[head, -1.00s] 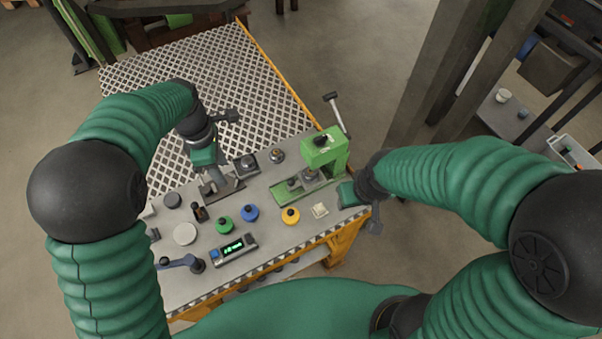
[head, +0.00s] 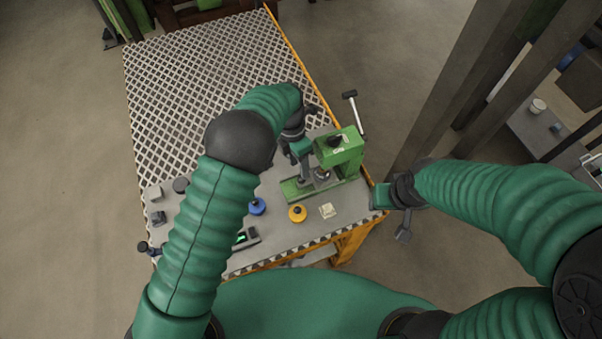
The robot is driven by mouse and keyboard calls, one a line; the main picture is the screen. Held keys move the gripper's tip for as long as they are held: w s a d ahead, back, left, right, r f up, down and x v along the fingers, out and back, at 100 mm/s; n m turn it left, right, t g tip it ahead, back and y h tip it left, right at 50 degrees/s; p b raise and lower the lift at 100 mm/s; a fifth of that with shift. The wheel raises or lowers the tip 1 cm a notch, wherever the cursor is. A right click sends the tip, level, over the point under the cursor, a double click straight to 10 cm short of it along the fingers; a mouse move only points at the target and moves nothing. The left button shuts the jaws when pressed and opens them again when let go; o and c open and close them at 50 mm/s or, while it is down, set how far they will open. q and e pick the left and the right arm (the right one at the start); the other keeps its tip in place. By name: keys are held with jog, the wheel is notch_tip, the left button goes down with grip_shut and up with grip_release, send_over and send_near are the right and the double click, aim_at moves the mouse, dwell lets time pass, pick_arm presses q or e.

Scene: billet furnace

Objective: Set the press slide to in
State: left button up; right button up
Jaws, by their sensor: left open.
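The green press (head: 343,156) stands at the right back of the grey bench top, with its lever (head: 354,112) sticking up behind it. Its green base (head: 291,189) reaches out to the left, and the slide on it is small and partly hidden by my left gripper. My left gripper (head: 302,174) points down over the base, just left of the press head. It is open, and I cannot tell whether it touches the slide. My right gripper (head: 379,196) is at the bench's right edge, and its jaws are not clear.
A blue knob (head: 257,207), a yellow knob (head: 298,213) and a pale square piece (head: 327,211) sit in front of the press. A display box (head: 245,238) is partly behind my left arm. A mesh table (head: 205,80) lies behind; posts (head: 470,90) stand at right.

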aim_at(299, 177)
pick_arm(q)
jog(key=f, duration=0.4)
jog(key=shift+s+d+f, duration=0.3)
jog(key=shift+s+d, duration=0.05)
jog(key=shift+s, duration=0.05)
jog(key=shift+s+a+f, duration=0.1)
jog(key=shift+a+f, duration=0.2)
jog(key=shift+d, duration=0.3)
grip_shut()
jog(key=shift+a, duration=0.15)
jog(key=shift+r, duration=0.15)
